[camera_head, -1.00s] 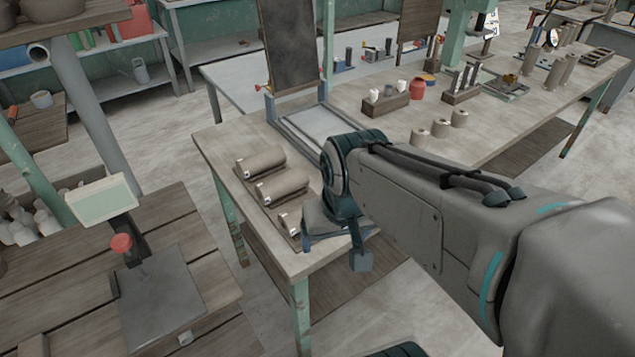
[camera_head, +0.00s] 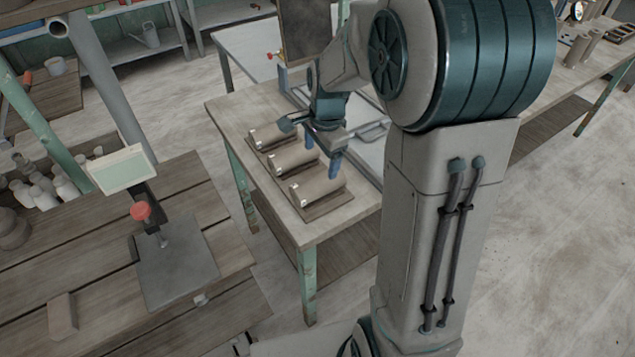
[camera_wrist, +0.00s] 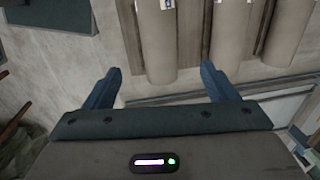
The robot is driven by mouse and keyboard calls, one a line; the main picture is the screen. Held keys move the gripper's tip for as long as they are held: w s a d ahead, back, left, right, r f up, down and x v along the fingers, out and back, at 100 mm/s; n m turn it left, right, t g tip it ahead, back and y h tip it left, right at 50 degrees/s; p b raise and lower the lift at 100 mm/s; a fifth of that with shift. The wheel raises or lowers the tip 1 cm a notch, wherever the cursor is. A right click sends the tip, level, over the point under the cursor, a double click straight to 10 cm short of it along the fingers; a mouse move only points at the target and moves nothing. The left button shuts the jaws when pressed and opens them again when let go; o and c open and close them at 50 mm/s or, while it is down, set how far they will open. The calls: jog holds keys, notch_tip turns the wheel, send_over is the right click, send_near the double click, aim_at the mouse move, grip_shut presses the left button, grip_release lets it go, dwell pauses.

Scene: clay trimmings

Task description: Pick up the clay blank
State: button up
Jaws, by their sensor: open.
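Three grey-brown clay blanks lie side by side on a dark board at the corner of a wooden table: a far one (camera_head: 268,136), a middle one (camera_head: 293,158) and a near one (camera_head: 320,184). Each has a small white label at one end. My gripper (camera_head: 311,144) is open and empty, above the blanks. In the wrist view, the leftmost blank (camera_wrist: 158,45) lies ahead, between the lines of my two open fingers (camera_wrist: 160,87). Two more blanks lie to its right, one in the middle (camera_wrist: 231,35) and one at the edge (camera_wrist: 298,30). No contact shows.
The wooden table (camera_head: 237,108) has a metal frame and upright dark panel (camera_head: 304,30) behind the blanks. A workbench (camera_head: 90,260) with a grey plate (camera_head: 175,270), red knob and pale screen (camera_head: 122,169) stands at left. Open floor lies between bench and table.

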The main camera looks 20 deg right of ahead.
aim_at(318, 179)
jog(key=f, duration=0.3)
jog(key=w+f+p, duration=0.1)
jog(key=f, duration=0.6)
jog(key=shift+w+a+f, duration=0.15)
jog(key=shift+f, duration=0.25)
jog(key=c, duration=1.4)
jog(key=shift+c, duration=0.4)
jog(key=shift+r, duration=0.15)
